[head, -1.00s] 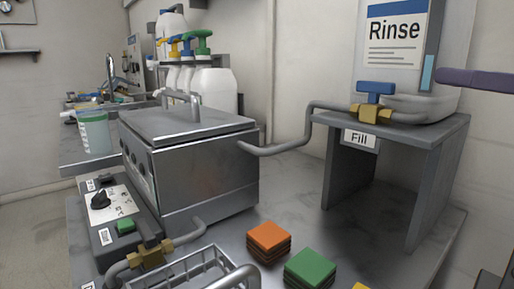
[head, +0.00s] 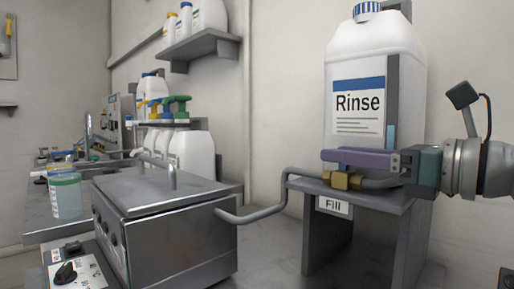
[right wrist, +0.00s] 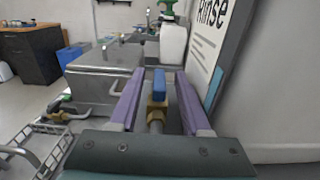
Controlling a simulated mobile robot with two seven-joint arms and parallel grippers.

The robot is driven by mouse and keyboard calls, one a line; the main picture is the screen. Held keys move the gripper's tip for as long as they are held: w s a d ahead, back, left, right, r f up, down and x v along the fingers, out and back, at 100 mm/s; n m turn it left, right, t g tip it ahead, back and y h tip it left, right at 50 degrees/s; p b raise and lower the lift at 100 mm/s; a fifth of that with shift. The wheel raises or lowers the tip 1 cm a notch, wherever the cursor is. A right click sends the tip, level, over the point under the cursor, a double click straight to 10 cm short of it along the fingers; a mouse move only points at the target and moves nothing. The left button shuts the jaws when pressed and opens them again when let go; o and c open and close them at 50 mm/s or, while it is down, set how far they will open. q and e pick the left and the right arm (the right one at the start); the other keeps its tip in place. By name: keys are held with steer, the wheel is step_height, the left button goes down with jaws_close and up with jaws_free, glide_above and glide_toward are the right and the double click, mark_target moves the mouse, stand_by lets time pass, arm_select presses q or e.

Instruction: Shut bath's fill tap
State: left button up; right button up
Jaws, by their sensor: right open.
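The fill tap's brass body (head: 342,181) sits in the grey pipe above the "Fill" label (head: 333,206). In the right wrist view the tap's blue handle (right wrist: 159,80) stands over its brass body (right wrist: 157,108) and looks roughly in line with the pipe. My right gripper (head: 330,156) is open, with its purple fingers at the handle's height. In the right wrist view the fingers (right wrist: 159,73) lie on either side of the handle, with gaps visible. In the head view the near finger hides the handle. The steel bath (head: 180,235) is lidded. My left gripper is out of view.
The white Rinse jug (head: 375,60) stands on the grey stand (head: 420,215) right behind the tap. The pipe (head: 262,212) runs from the tap to the bath. A wire basket (right wrist: 40,145) shows at the left in the right wrist view. A wall lies behind the stand.

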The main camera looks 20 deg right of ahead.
steer(key=shift+w+a, duration=0.15)
steer(key=shift+w, duration=0.15)
jaws_close()
stand_by(0.3)
